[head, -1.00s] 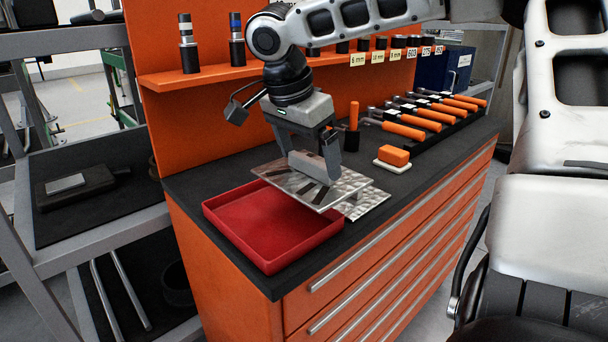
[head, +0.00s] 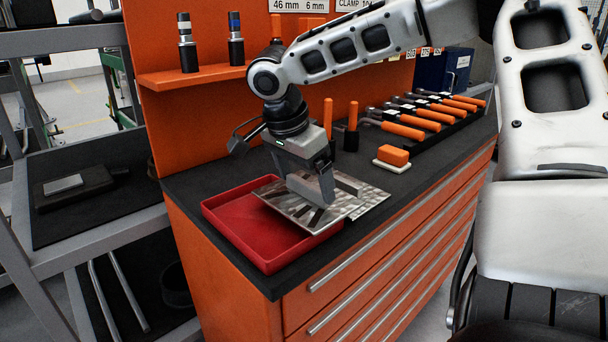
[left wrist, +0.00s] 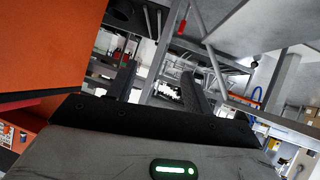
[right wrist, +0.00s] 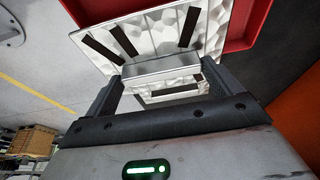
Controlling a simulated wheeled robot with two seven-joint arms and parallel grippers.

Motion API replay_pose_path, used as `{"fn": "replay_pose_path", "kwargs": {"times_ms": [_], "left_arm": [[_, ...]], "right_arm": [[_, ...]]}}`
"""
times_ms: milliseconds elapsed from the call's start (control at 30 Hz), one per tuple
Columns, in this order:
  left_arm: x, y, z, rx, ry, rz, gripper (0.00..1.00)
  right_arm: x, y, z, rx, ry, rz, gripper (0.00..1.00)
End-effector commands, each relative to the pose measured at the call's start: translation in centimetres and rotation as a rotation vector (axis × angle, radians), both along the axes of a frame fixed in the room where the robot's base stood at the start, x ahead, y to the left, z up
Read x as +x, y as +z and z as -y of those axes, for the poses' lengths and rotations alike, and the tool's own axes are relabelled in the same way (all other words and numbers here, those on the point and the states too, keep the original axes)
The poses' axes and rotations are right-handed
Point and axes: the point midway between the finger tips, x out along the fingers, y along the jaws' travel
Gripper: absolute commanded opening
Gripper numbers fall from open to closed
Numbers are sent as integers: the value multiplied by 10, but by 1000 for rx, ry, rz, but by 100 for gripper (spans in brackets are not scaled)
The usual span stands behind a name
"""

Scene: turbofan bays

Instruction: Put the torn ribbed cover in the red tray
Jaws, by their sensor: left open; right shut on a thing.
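My right gripper (head: 318,190) is shut on the raised bar of a silver ribbed cover (head: 290,207) with dark strips on its dimpled face. I cannot make out a tear. The cover overhangs the right part of the red tray (head: 228,246); whether it touches the tray I cannot tell. In the right wrist view the cover (right wrist: 160,32) shows beyond the fingers, with the red tray (right wrist: 252,15) behind it. A second silver plate (head: 373,202) lies on the bench just right of the tray, partly hidden. My left gripper (left wrist: 158,85) is open and empty, away from the bench.
An orange block on a white pad (head: 393,157) and a row of orange-handled tools (head: 405,131) stand right of the plates. An orange back panel with a shelf (head: 205,77) rises behind. A grey rack (head: 25,225) stands left. The tray's left part is clear.

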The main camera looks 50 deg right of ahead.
Motion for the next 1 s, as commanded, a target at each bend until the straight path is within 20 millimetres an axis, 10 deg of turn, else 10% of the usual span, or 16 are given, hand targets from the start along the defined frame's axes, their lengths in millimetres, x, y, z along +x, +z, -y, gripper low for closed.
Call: {"fn": "replay_pose_path", "kwargs": {"times_ms": [167,200,567,1000], "left_arm": [[-4,-4,0,-4,1,-9,51],[-4,-4,0,-3,1,-10,51],[-3,3,0,0,2,-7,51],[0,4,-2,18,0,-9,51]], "right_arm": [[0,-5,0,0,0,1,62],[0,-5,0,0,0,0,99],[0,7,0,0,1,2,100],[4,92,-26,-1,1,3,100]]}}
